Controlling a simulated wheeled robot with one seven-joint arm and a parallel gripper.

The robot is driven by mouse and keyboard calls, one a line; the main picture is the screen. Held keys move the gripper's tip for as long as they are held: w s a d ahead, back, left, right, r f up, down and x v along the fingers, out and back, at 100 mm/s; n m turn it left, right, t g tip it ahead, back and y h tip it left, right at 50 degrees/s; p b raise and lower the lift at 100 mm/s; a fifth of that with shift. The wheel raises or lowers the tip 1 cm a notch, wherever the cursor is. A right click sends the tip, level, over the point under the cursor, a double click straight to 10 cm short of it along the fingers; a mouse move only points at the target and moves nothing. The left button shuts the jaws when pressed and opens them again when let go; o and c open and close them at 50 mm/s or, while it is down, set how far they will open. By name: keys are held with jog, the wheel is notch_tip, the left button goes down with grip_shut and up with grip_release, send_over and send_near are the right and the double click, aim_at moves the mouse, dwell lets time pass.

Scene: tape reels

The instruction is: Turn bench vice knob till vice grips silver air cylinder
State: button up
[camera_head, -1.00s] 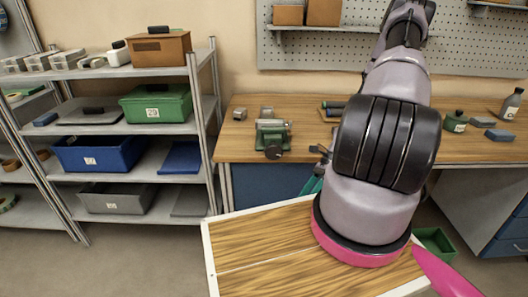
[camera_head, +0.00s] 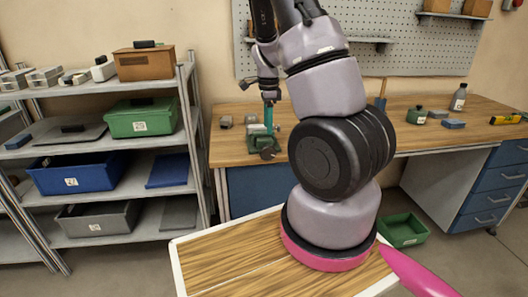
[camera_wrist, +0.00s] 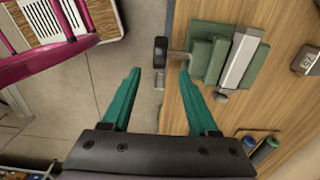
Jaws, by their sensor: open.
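The green bench vice (camera_wrist: 207,60) sits at the bench's edge; in the head view (camera_head: 284,138) my gripper partly covers it. Its dark knob (camera_wrist: 160,52) sticks out past the edge on a short rod. The silver air cylinder (camera_wrist: 240,60) lies between the green jaws in the wrist view; whether both jaws touch it I cannot tell. In the head view its silver top (camera_head: 250,119) shows just behind the vice. My gripper (camera_wrist: 160,72) is open and empty, teal fingers either side of the knob's line, tips just short of it. In the head view it points down at the vice (camera_head: 268,118).
A small grey block (camera_head: 226,122) stands left of the vice. Dark and blue rolls (camera_wrist: 258,148) lie on the bench near my right finger. A shelf rack (camera_head: 120,143) stands at left, and a green bin (camera_head: 402,230) on the floor.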

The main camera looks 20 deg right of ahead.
aim_at(268, 145)
notch_tip(268, 145, down, 11)
jog(key=shift+r, duration=0.15)
dwell(0.4)
grip_shut()
